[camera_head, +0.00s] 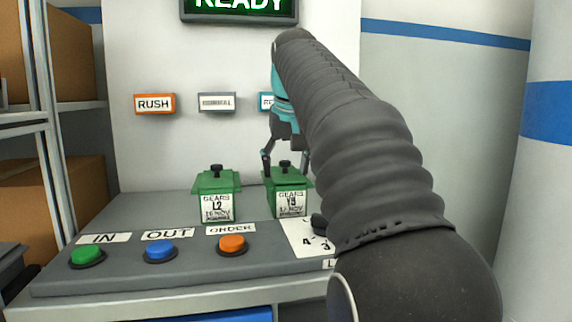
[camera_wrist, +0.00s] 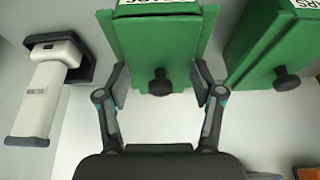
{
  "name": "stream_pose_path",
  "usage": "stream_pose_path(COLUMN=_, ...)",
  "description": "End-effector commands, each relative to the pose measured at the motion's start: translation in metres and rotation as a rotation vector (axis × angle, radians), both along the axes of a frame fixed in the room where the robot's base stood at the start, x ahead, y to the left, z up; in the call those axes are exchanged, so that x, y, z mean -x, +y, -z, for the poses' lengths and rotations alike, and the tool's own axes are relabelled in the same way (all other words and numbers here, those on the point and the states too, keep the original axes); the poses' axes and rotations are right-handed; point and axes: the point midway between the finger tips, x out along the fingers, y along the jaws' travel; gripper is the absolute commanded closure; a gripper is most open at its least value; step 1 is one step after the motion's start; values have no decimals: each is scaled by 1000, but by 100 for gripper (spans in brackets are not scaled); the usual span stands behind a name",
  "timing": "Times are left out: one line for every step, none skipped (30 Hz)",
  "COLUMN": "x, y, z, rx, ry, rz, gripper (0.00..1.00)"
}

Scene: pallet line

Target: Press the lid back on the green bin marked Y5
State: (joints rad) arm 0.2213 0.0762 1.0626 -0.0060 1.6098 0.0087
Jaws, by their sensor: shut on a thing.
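The green bin marked Y5 (camera_head: 290,205) stands on the grey console, its label facing me. Its green lid (camera_head: 271,177) with a black knob is on top of it; I cannot tell whether the lid is fully seated. My gripper (camera_head: 286,168) comes down from above with one finger on each side of the lid. In the wrist view my gripper (camera_wrist: 160,88) is shut on the lid (camera_wrist: 178,50), and the black knob lies between the fingers. The arm hides part of the area right of the bin.
A second green lidded bin marked L2 (camera_head: 217,207) stands close to the left; it also shows in the wrist view (camera_wrist: 270,45). Green (camera_head: 87,254), blue (camera_head: 160,249) and orange (camera_head: 232,243) buttons line the front. A white-and-black device (camera_wrist: 48,85) lies beside Y5.

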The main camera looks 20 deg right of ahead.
Motion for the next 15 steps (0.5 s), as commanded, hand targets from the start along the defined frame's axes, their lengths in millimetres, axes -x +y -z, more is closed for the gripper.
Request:
stream_pose_path(x=0, y=0, z=0, rx=0, ry=0, rz=0, gripper=55)
stream_pose_path(x=0, y=0, z=0, rx=0, ry=-1, rz=0, gripper=55)
stream_pose_path(x=0, y=0, z=0, rx=0, ry=-1, rz=0, gripper=55)
stream_pose_path(x=0, y=0, z=0, rx=0, ry=-1, rz=0, gripper=55)
stream_pose_path(x=0, y=0, z=1, rx=0, ry=-1, rz=0, gripper=55)
stream_pose_path(x=0, y=0, z=1, rx=0, ry=-1, rz=0, gripper=55)
stream_pose_path(x=0, y=0, z=1, rx=0, ry=-1, rz=0, gripper=55)
stream_pose_path(x=0, y=0, z=1, rx=0, ry=-1, rz=0, gripper=55)
stream_pose_path(x=0, y=0, z=1, rx=0, ry=-1, rz=0, gripper=55)
stream_pose_path(x=0, y=0, z=1, rx=0, ry=-1, rz=0, gripper=55)
stream_pose_path(x=0, y=0, z=1, rx=0, ry=-1, rz=0, gripper=55)
stream_pose_path(x=0, y=0, z=1, rx=0, ry=-1, rz=0, gripper=55)
stream_pose_path(x=0, y=0, z=1, rx=0, ry=-1, rz=0, gripper=55)
stream_pose_path(x=0, y=0, z=1, rx=0, ry=-1, rz=0, gripper=55)
stream_pose_path(x=0, y=0, z=1, rx=0, ry=-1, rz=0, gripper=26)
